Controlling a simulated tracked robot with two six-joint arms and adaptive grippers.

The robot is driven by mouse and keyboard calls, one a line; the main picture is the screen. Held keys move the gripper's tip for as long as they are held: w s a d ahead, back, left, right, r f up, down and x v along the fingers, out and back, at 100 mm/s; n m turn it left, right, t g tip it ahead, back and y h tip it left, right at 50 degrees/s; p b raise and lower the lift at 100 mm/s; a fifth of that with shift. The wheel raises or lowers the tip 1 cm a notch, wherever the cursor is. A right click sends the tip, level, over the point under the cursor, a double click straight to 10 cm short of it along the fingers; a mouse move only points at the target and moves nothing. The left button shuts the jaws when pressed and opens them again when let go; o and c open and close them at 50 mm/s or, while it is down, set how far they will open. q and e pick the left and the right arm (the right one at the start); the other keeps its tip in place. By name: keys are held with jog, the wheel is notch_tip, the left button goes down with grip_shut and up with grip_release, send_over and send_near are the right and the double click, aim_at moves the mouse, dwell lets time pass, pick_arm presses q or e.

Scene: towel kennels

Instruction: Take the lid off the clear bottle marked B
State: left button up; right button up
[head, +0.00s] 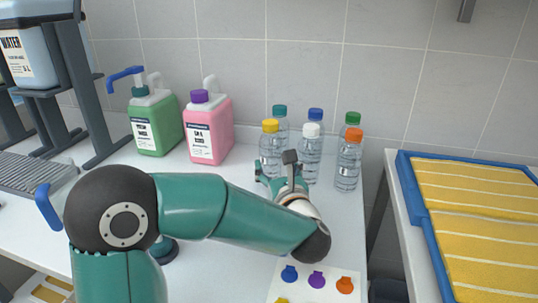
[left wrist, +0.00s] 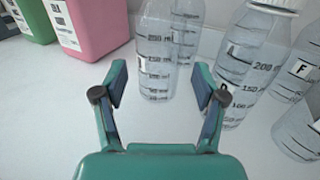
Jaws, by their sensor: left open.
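Several clear bottles stand upright at the back of the white table in the head view: yellow-lidded (head: 270,152), white-lidded (head: 309,160), orange-lidded (head: 347,168), and teal- (head: 279,111), blue- (head: 315,114) and green-lidded (head: 352,118) ones behind. I cannot read which is marked B. My left gripper (head: 274,178) is low in front of the yellow- and white-lidded bottles. In the left wrist view it (left wrist: 160,84) is open and empty. A clear bottle (left wrist: 155,50) stands ahead of the gap, its lid out of frame. A white-lidded bottle (left wrist: 242,65) stands to the right. My right gripper is not in view.
A green jug (head: 156,125) and a pink jug (head: 208,130) stand left of the bottles. A card with coloured spots (head: 300,287) lies at the table's front. A blue-rimmed tray (head: 412,195) with yellow contents is at the right, past a gap.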

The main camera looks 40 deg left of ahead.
aim_at(272, 160)
pick_arm(q)
jog(key=shift+x, duration=2.95)
jog(key=shift+s, duration=0.1)
jog(key=shift+c, duration=0.3)
jog(key=c, duration=0.8)
